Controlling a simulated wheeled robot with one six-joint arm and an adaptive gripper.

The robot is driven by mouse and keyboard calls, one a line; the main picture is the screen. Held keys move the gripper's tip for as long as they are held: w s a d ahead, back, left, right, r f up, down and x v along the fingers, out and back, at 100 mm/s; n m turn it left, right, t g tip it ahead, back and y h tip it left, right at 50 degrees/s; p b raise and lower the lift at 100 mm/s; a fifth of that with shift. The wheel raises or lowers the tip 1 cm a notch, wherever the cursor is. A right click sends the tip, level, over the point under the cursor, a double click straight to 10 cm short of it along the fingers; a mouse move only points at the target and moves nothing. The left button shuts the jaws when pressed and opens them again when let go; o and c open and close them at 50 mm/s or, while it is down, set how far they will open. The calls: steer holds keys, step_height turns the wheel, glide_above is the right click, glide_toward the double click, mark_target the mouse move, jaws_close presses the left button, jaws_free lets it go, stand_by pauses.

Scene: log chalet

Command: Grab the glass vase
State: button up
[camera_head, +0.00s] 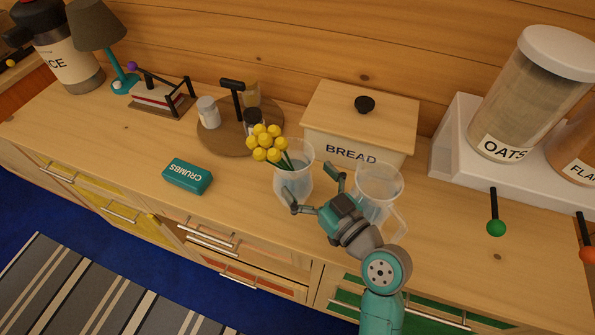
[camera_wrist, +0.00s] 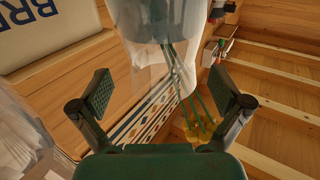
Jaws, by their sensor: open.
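The glass vase (camera_head: 296,187) stands on the wooden counter in front of the bread box, with yellow flowers (camera_head: 266,143) in it leaning to the left. In the wrist view the clear vase (camera_wrist: 165,50) lies ahead of my gripper, with green stems and yellow blooms showing. My gripper (camera_head: 312,187) is open at the vase's right side, one finger toward its front and one toward its back. In the wrist view the open fingers (camera_wrist: 163,95) have nothing gripped between them. I cannot tell whether a finger touches the glass.
A clear glass pitcher (camera_head: 378,190) stands close to the right of my gripper. The bread box (camera_head: 360,125) is behind. The counter's left front is clear.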

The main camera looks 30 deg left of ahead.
steer(key=shift+x, duration=3.45)
steer(key=shift+s+f, duration=0.1)
steer(key=shift+f, duration=0.05)
steer(key=c, duration=1.4)
steer(key=shift+c, duration=0.2)
